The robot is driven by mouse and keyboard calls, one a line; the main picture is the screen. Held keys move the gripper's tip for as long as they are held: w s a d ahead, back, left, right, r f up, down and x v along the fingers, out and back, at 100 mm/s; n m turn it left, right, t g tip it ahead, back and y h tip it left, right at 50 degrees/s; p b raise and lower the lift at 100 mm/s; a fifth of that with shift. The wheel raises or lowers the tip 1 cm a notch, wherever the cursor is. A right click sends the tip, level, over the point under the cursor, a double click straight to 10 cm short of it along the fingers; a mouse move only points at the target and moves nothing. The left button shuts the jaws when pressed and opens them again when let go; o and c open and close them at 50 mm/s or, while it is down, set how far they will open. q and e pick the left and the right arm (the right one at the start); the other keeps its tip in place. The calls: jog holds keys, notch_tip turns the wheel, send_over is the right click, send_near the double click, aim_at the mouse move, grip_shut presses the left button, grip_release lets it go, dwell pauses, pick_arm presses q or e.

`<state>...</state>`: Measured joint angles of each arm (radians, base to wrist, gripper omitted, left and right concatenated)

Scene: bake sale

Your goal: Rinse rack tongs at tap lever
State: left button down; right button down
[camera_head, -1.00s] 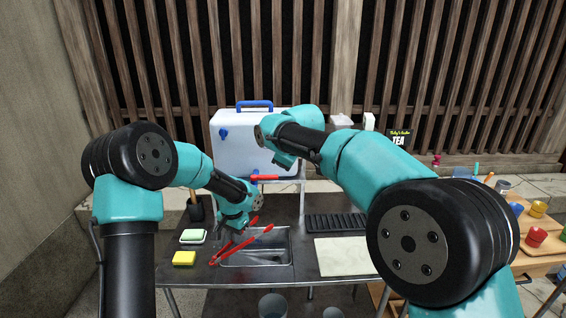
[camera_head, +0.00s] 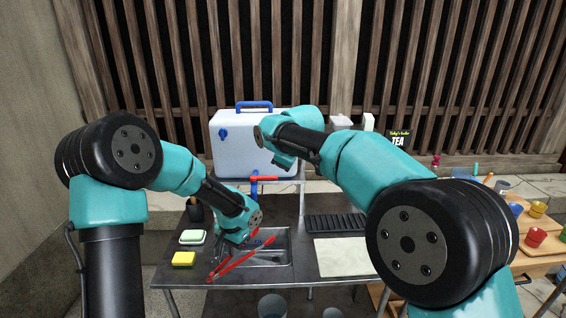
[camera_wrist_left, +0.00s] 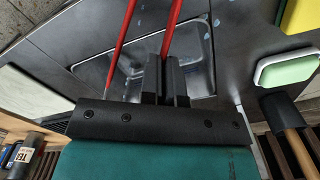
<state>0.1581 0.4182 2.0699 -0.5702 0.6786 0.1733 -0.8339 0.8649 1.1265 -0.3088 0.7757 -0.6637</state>
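Red tongs (camera_head: 246,258) lie slanted above the left part of the metal sink (camera_head: 284,261). My left gripper (camera_head: 220,252) is over the sink's left edge, with its fingertips partly hidden in the head view. In the left wrist view, the left gripper (camera_wrist_left: 166,68) is shut on one red arm of the tongs (camera_wrist_left: 172,28); the other arm passes beside the fingers. The red tap lever (camera_head: 264,178) sits on a blue tap (camera_head: 253,191) behind the sink, beyond the tongs and apart from them.
A white cooler (camera_head: 238,150) stands behind the tap. A yellow sponge (camera_head: 184,259) and a green-and-white soap dish (camera_head: 192,237) are left of the sink. A black rack (camera_head: 334,223) and a pale mat (camera_head: 342,257) lie on the right. Cups (camera_head: 272,305) stand below in front.

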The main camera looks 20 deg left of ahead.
aim_at(212, 274)
pick_arm(q)
jog(key=shift+s+d, duration=0.55)
jog(key=shift+s, duration=0.35)
dwell(1.0)
jog(key=s+d+r, duration=0.2)
jog(key=s+r, duration=0.2)
jog(key=shift+s+d, duration=0.15)
jog(key=shift+d, duration=0.15)
dwell(0.4)
dwell(1.0)
